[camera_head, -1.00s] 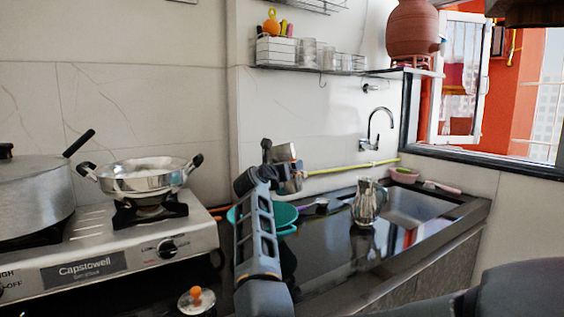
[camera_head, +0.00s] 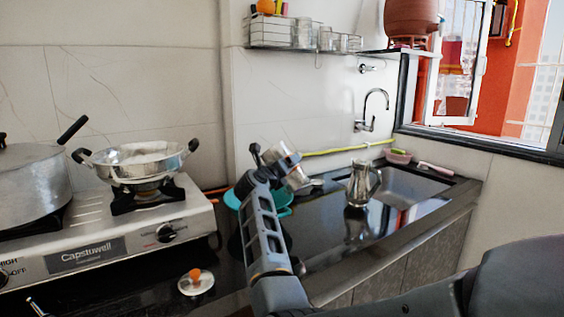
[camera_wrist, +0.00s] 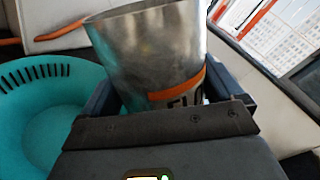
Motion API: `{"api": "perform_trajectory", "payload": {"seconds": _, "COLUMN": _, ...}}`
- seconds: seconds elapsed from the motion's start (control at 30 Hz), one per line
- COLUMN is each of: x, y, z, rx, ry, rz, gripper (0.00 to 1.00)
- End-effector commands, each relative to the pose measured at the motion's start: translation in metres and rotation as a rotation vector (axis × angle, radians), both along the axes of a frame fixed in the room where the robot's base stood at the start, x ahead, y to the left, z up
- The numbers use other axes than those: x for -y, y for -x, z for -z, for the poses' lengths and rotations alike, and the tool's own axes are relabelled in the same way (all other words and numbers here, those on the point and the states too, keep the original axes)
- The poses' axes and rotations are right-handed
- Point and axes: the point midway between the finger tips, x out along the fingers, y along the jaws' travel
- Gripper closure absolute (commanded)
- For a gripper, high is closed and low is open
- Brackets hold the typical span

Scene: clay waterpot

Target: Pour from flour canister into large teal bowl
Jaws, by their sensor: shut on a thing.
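The flour canister (camera_wrist: 150,45) is a metal cylinder with an orange band and part of a dark label in the wrist view. My gripper (camera_wrist: 165,95) is shut around it. In the head view the canister (camera_head: 279,156) is held tilted above the counter, at the end of my arm. The large teal bowl (camera_wrist: 25,110) shows at the left of the wrist view, with dark slots along its wall. In the head view the bowl (camera_head: 233,199) is partly hidden behind my arm. What is inside the canister cannot be seen.
A gas stove (camera_head: 90,240) with a silver pan (camera_head: 138,168) and a large pot (camera_head: 30,180) stands left. A metal jug (camera_head: 360,184) stands by the sink (camera_head: 410,184) at right. A small lid (camera_head: 196,282) with an orange knob lies in front.

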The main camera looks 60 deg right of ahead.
Motion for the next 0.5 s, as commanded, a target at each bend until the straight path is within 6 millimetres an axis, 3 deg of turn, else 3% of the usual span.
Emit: {"api": "perform_trajectory", "payload": {"seconds": 0.5, "x": 0.0, "y": 0.008, "z": 0.024, "rx": -0.22, "ry": -0.002, "rz": 0.0, "gripper": 0.64}}
